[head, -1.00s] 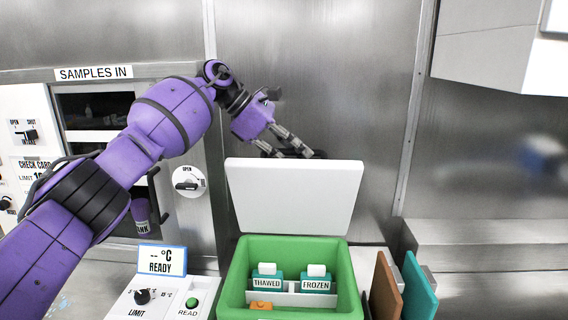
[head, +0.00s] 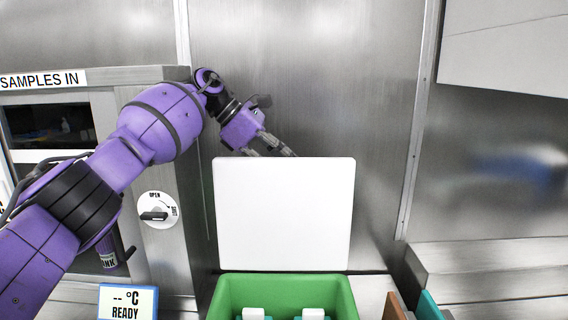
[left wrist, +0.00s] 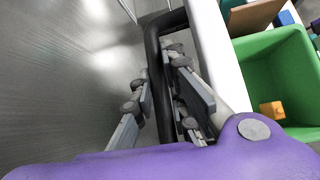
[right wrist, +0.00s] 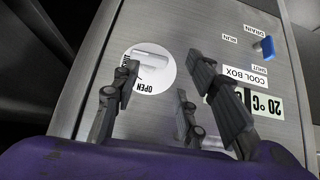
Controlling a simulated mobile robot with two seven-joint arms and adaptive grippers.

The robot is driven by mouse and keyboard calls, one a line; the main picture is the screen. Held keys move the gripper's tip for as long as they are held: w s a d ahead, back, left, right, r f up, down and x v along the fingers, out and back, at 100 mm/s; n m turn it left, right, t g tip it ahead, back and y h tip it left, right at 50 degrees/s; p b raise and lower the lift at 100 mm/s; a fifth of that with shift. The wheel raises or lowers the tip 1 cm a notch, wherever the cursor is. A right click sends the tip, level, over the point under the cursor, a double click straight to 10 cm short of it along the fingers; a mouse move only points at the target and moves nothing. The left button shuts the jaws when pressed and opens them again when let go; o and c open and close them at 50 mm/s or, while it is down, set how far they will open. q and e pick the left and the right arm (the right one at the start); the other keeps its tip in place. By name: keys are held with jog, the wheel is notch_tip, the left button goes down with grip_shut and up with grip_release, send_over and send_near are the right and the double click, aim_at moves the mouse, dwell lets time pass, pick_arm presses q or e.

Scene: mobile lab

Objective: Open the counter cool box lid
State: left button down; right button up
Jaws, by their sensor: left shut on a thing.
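The cool box lid (head: 284,213) is a white panel. It stands raised at the back of the green cool box (head: 232,297), with its broad face toward me in the head view. My left gripper (head: 284,150) is behind the lid's top edge, its fingertips partly hidden there. In the left wrist view, my left gripper (left wrist: 160,110) is shut on a black bar handle (left wrist: 153,50) beside the white lid edge (left wrist: 212,50). My right gripper (right wrist: 165,85) is open and empty in the right wrist view, in front of a metal panel labelled COOL BOX.
Teal containers with white caps (head: 313,314) stand inside the box. A READY display (head: 127,301) stands to its left. Brown and teal panels (head: 429,306) stand to its right. The metal wall is behind the lid. A round OPEN dial (right wrist: 150,68) and a blue lever (right wrist: 265,47) show in the right wrist view.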

pick_arm(q)
jog(key=shift+w+f, duration=0.1)
jog(key=c, duration=2)
grip_release()
notch_tip(320, 180, up, 10)
jog(key=shift+r, duration=0.1)
